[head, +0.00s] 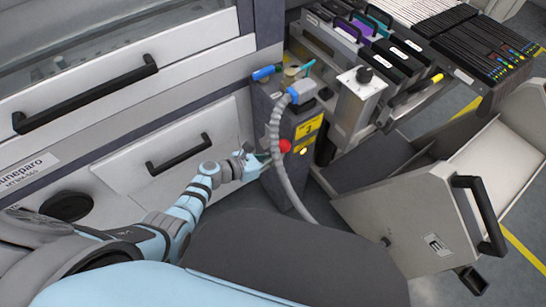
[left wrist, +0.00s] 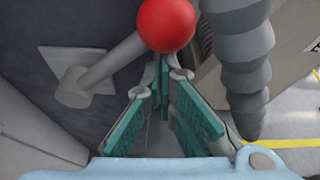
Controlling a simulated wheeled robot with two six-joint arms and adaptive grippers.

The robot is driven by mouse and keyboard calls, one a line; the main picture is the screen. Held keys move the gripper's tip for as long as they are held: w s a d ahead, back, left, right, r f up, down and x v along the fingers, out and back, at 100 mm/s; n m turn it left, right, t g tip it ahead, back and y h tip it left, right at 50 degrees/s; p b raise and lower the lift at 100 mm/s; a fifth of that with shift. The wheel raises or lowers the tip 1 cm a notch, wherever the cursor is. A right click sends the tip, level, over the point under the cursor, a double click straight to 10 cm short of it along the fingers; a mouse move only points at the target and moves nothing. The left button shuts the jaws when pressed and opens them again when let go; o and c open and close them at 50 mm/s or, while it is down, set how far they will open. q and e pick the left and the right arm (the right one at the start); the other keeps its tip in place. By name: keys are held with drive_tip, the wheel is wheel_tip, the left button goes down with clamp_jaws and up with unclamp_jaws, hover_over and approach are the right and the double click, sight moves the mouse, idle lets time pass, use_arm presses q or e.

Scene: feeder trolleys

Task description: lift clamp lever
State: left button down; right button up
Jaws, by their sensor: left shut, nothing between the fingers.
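The clamp lever is a grey rod with a red ball knob (head: 285,146) on the dark grey docking post (head: 262,105). In the left wrist view the red ball (left wrist: 166,24) is at the top centre, and its rod (left wrist: 112,64) runs down left to a square plate. My left gripper (head: 264,160) is beside the post, just left of and slightly below the ball in the head view. Its teal fingers (left wrist: 164,70) are shut and empty, with the tips showing just below the ball. I cannot tell whether they touch the lever. My right gripper is not in view.
White drawers with black handles (head: 180,153) stand at left. A trolley with an open flap (head: 415,215) stands at right.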

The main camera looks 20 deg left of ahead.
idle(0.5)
use_arm(q)
wheel_tip(320, 180, down, 5)
drive_tip(key=b, duration=0.5)
drive_tip(key=r+p+v, duration=0.1)
drive_tip(key=p+v, duration=0.4)
drive_tip(key=v, duration=0.5)
drive_tip(key=shift+s, duration=0.2)
